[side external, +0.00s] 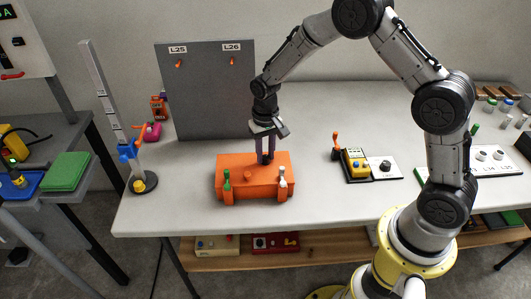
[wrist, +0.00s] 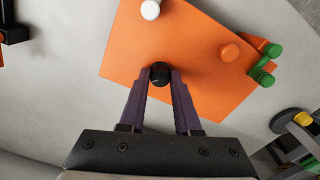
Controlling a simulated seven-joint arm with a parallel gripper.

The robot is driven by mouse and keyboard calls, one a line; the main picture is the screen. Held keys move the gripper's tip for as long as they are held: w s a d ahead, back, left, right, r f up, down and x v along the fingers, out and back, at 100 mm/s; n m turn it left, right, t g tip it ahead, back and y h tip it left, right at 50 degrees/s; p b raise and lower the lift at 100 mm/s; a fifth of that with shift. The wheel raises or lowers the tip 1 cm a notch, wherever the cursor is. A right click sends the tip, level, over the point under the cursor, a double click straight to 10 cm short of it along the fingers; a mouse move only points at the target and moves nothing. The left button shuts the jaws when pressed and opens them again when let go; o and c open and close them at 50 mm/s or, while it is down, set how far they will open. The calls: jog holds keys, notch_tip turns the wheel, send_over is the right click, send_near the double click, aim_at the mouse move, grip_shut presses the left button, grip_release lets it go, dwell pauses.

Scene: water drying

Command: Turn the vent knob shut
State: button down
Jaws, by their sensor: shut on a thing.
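An orange box (side external: 236,188) sits on the table, with a black round knob (wrist: 160,72) on its top face. My gripper (side external: 265,160) points down onto the box from above. In the wrist view its two purple fingers are shut on the black knob, one on each side. A small orange button (wrist: 230,52) is also on the box, along with green-topped parts (wrist: 264,77) at one end and a white-topped part (wrist: 150,9) at the other.
A grey panel (side external: 205,95) stands behind the box. A stand with a blue clamp (side external: 129,151) is to the left. A yellow device (side external: 355,162) on a board is to the right. The tabletop between them is clear.

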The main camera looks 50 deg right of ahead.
aim_at(266, 156)
jog(key=c, duration=0.6)
grip_release()
notch_tip(266, 156, up, 14)
jog(key=shift+f, duration=0.1)
